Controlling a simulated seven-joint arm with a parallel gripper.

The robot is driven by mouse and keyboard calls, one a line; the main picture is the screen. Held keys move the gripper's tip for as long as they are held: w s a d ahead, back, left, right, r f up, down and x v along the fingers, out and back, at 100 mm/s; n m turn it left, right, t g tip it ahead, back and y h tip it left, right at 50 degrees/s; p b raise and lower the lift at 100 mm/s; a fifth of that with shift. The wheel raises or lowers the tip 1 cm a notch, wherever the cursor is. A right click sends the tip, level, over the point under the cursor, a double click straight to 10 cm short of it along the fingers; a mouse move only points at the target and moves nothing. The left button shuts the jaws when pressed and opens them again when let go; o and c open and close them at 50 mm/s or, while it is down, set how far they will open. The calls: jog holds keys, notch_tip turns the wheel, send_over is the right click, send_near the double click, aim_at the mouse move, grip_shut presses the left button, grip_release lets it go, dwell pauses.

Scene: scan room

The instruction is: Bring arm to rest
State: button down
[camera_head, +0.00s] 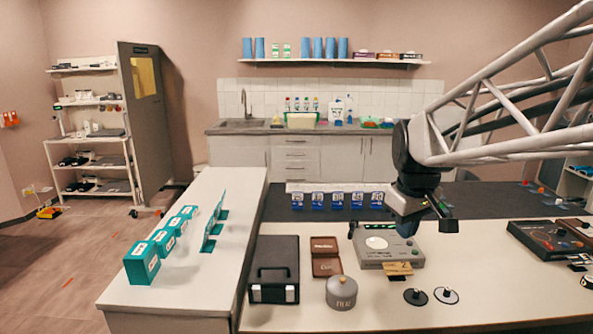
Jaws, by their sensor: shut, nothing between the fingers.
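My arm reaches in from the upper right as a white lattice frame. My gripper (402,232) hangs at its end, pointing down over the grey device with a round pale dial (405,251). The gripper is dark and partly blends with the mat behind, so its fingertips are hard to make out. It appears shut and empty. I cannot tell whether it touches the device. A small tan block (398,268) sits at the device's front edge.
Several blue-labelled boxes (337,201) line the back. Teal boxes (141,264) stand left. A black device (547,240) is at right.

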jog(key=s+a+f+m, duration=0.1)
jog(key=s+f, duration=0.3)
jog(key=s, duration=0.7)
jog(key=s+a+f+m, duration=0.2)
jog(key=s+f+m, duration=0.2)
jog(key=s, duration=0.6)
jog(key=shift+s+a+t, duration=0.25)
jog(key=shift+s+t, duration=0.05)
jog(key=shift+s, duration=0.05)
jog(key=w+d+r+n+g, duration=0.1)
jog(key=w+d+r+n, duration=0.2)
jog(key=w, duration=1)
jog(key=w+d+r+n, duration=0.3)
jog(key=w, duration=1)
jog(key=w+d+r+n+g, duration=0.1)
jog(key=w+d+r+n, duration=0.15)
jog(key=w, duration=1.05)
jog(key=w+d+f+n, duration=0.3)
jog(key=w+d+f, duration=0.2)
jog(key=w, duration=0.6)
jog(key=w+d+f+n+g, duration=0.1)
jog(key=w+d+f+n, duration=0.2)
jog(key=w+d+f, duration=0.3)
jog(key=w+d+f+n+g, duration=0.1)
jog(key=w+d+f+n, duration=0.2)
jog(key=w, duration=1.3)
notch_tip(320, 180, down, 4)
jog(key=shift+w+d, duration=0.35)
jog(key=shift+d, duration=0.9)
